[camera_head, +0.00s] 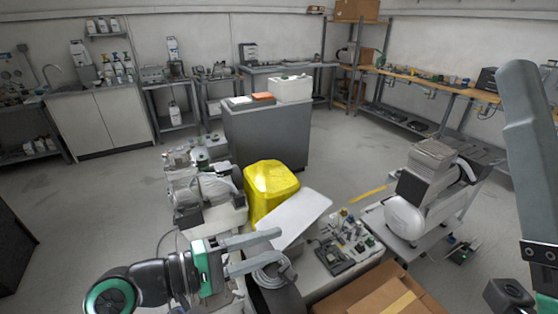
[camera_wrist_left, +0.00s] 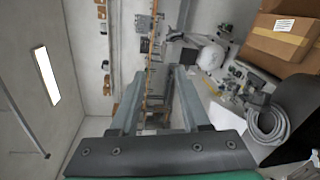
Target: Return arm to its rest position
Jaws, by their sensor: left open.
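My left gripper (camera_head: 281,249) reaches in from the lower left of the head view. Its two grey fingers point right and are apart, with nothing visible between them. In the left wrist view the fingers (camera_wrist_left: 160,80) also stand apart and empty. In the head view the fingers overlap the area by a coiled grey hose (camera_head: 270,278); the hose lies off to the right in the wrist view (camera_wrist_left: 268,124). A grey arm link (camera_head: 530,150) of mine stands at the right edge of the head view. The right gripper cannot be made out.
A yellow bin (camera_head: 270,186) and a white panel (camera_head: 293,217) lie beyond the left gripper. Compressor machinery (camera_head: 200,190) stands behind it, and a white compressor (camera_head: 405,217) stands right. Cardboard boxes (camera_head: 385,297) sit at front. Open floor (camera_head: 345,155) lies farther back.

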